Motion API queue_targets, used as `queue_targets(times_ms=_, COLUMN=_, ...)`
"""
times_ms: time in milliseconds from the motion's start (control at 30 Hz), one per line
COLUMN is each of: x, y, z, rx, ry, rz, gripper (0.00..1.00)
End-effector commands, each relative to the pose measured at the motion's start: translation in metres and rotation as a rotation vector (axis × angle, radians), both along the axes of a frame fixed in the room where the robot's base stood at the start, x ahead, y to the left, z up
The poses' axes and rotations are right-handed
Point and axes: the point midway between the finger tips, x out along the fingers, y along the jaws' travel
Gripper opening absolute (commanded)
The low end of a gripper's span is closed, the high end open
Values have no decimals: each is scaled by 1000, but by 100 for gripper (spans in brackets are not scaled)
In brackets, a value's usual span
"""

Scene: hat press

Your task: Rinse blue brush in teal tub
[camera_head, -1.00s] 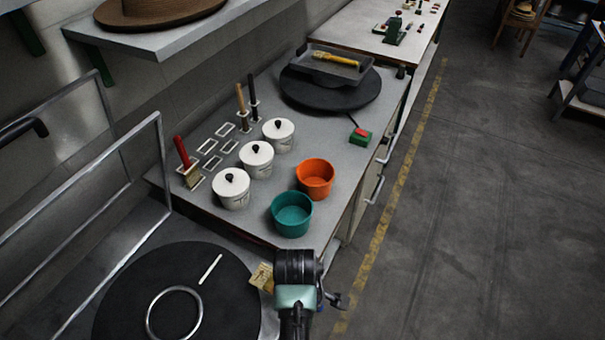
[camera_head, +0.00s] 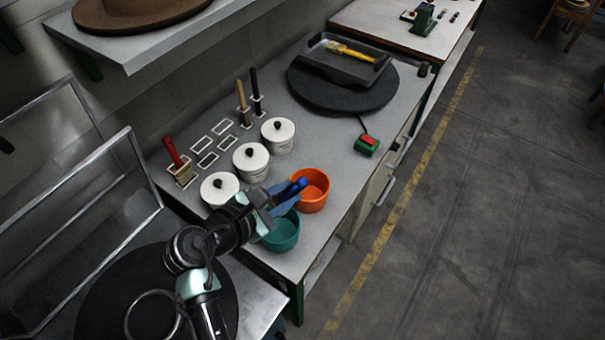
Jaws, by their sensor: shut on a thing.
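The teal tub (camera_head: 284,240) stands near the front edge of the bench, just in front of the orange tub (camera_head: 325,190). My gripper (camera_head: 268,203) is over the left rear side of the teal tub, shut on the blue brush (camera_head: 292,190). The brush's blue handle points up and right, in front of the orange tub in this view. The bristle end is hidden, so I cannot tell whether it is inside the teal tub. The gripper hides part of the teal tub's left rim.
Three white lidded pots (camera_head: 251,160) stand behind the tubs. A red brush (camera_head: 175,155) and two others stand in holders at the back. A green-and-red box (camera_head: 367,145) and a black turntable with a tray (camera_head: 345,65) lie further along. The aisle is clear.

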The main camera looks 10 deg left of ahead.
Motion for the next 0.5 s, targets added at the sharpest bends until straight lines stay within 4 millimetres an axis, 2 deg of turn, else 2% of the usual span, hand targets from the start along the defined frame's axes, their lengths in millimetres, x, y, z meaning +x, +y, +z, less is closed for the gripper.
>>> queue_targets(times_ms=267, x=0, y=0, z=-10, rx=-5, ry=-10, rz=-1, gripper=0)
queue_targets(times_ms=500, x=0, y=0, z=-29, rx=-4, ry=-9, rz=-2, gripper=0)
